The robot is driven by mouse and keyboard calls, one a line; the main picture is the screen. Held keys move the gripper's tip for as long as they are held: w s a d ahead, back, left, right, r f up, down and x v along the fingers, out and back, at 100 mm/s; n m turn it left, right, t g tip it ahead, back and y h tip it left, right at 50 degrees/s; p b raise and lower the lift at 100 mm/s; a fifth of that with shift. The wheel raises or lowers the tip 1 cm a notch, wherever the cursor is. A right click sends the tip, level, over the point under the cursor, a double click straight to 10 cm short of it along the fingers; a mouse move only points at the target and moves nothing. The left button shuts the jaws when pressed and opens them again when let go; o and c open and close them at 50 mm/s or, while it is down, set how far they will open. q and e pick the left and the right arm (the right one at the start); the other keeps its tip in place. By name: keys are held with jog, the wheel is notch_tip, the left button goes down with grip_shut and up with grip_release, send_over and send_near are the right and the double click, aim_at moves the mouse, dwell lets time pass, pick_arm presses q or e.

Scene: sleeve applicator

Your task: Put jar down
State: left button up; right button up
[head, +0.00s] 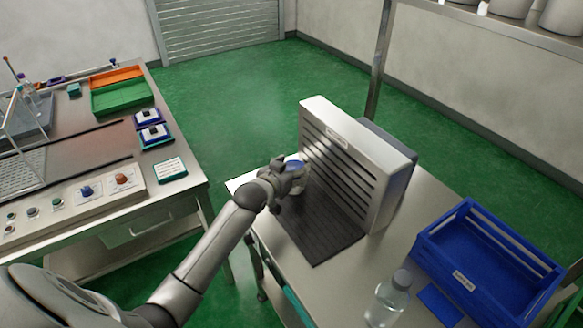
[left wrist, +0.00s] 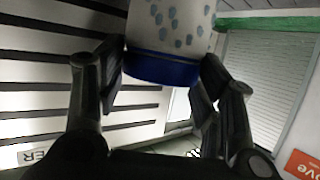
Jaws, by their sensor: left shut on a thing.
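The jar (left wrist: 165,40) is pale with grey-blue dots and a blue lid, and it fills the top middle of the left wrist view. In the head view only its blue top (head: 295,163) and a little of its side show. My left gripper (head: 289,178) is shut on the jar, with one finger on either side near the lid in the left wrist view. It is at the left side of the slatted machine (head: 340,160), near the far end of the dark mat (head: 318,228). The jar's underside is hidden, so I cannot tell whether it touches anything. My right gripper is not in view.
A blue crate (head: 437,262), a clear bottle (head: 388,300) and a blue flat piece (head: 440,306) are on the right side of the bench. A second bench (head: 180,197) with trays and a control panel stands at left, across a gap. The near mat is bare.

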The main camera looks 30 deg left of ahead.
pick_arm(q)
jog(key=shift+f, duration=0.15)
jog(key=o, duration=1.2)
jog(key=shift+c, duration=0.2)
jog(key=b+v, duration=0.1)
jog(key=v, duration=1.1)
